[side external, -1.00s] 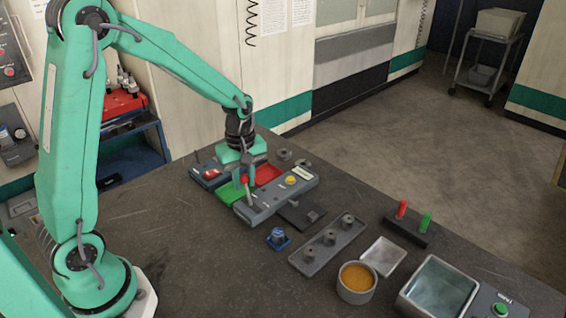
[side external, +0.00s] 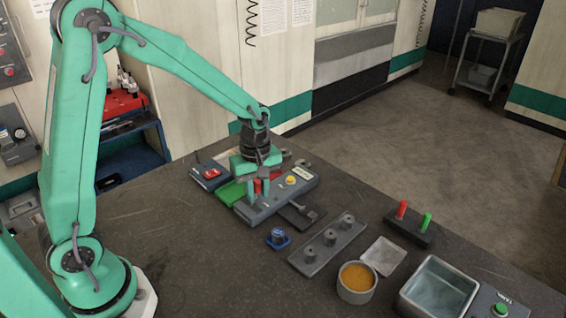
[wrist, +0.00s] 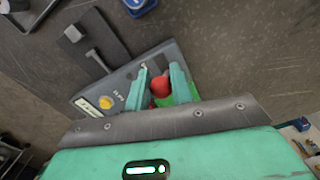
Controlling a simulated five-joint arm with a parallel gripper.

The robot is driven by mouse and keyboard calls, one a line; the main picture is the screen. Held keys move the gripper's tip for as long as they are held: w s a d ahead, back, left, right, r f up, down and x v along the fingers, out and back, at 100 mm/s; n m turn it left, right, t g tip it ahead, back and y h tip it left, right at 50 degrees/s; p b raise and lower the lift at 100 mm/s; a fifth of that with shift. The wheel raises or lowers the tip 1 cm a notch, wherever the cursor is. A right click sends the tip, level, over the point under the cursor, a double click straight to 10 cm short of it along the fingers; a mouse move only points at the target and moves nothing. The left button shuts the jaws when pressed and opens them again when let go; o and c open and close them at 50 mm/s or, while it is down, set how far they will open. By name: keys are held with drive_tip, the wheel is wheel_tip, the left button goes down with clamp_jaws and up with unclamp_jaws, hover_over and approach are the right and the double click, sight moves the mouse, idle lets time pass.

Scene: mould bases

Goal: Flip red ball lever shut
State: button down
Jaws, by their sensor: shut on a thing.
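The red ball of the lever (side external: 257,187) is at the left part of a long grey box (side external: 262,212) with a yellow button (side external: 291,180). My gripper (side external: 260,192) is down over the box, with its fingers on either side of the ball. In the wrist view, the red ball (wrist: 160,86) sits between the two green fingers of my gripper (wrist: 160,82), which are shut on it. The grey box (wrist: 122,78) runs beneath them. The lever's shaft and pivot are mostly hidden by the fingers.
A green plate (side external: 231,193) and a dark box with a red switch (side external: 210,174) lie to the left. A dark slide plate (side external: 301,215), a blue knob (side external: 278,237) and a grey tray with pegs (side external: 327,246) are on the near side. The left front of the table is bare.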

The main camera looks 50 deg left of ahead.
drive_tip(key=shift+w+d, duration=0.1)
drive_tip(key=shift+w, duration=0.15)
drive_tip(key=c, duration=1.4)
unclamp_jaws()
drive_tip(key=shift+o, duration=0.7)
drive_tip(key=shift+s, duration=0.1)
drive_tip(key=shift+r, duration=0.1)
drive_tip(key=shift+r, duration=3.8)
drive_tip(key=shift+r, duration=0.1)
